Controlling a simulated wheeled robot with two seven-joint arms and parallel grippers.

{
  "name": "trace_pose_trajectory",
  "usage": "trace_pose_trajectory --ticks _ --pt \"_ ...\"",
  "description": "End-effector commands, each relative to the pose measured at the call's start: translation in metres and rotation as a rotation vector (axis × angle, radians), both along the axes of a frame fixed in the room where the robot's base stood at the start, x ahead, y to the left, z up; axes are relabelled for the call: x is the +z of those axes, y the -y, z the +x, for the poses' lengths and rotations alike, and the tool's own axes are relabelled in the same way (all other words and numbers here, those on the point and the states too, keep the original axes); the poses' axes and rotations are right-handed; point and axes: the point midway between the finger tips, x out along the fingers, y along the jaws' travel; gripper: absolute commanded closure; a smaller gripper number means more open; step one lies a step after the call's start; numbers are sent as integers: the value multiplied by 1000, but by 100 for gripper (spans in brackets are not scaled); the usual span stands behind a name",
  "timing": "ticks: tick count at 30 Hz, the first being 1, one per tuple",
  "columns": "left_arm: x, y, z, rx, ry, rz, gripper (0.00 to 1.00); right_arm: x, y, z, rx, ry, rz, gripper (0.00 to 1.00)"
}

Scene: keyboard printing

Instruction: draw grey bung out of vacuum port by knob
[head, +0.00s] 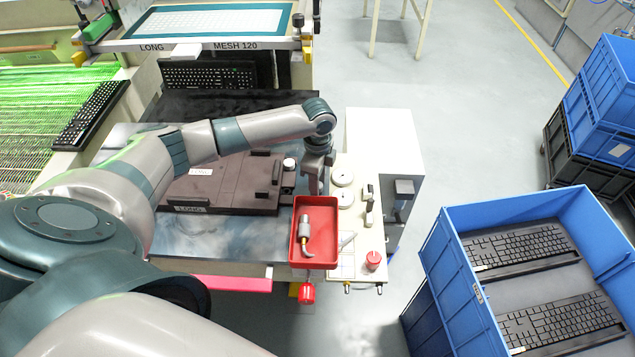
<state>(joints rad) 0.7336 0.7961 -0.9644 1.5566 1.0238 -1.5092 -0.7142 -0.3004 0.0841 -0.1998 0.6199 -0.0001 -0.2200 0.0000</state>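My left gripper (316,181) hangs pointing down at the end of my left arm, just right of the dark fixture plate (232,182) marked LONG and above the far end of the red tray. Its fingertips are small and partly hidden, so I cannot tell how far apart they are. A small white-topped round knob (289,163) stands at the plate's right edge, a little left of the gripper and apart from it. It may be the bung's knob; I cannot make out a grey bung or the port beneath it. My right gripper is not in view.
The red tray (316,201) holds a grey nozzle-like piece (304,231) with a bent end. Right of it, a pale panel (346,223) carries round discs, dark handles and a red knob (373,260). A blue crate (453,255) with keyboards stands at right. Floor between is clear.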

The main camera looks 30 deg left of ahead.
Motion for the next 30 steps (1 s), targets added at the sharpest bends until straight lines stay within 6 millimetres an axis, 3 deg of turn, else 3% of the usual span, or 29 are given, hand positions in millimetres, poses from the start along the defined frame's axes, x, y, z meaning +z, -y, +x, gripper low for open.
trace_pose_trajectory --ticks 11,15,17,18,20,30 --pt "-4 0 0 0 1 0 66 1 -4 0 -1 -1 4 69" --pt "-4 0 0 0 1 0 97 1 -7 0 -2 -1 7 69" --pt "-4 0 0 0 0 0 97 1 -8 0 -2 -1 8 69" --pt "-4 0 0 0 0 0 85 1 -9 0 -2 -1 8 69" --pt "-4 0 0 0 0 0 99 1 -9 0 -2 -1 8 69" --pt "2 0 0 -1 1 0 100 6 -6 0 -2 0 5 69"
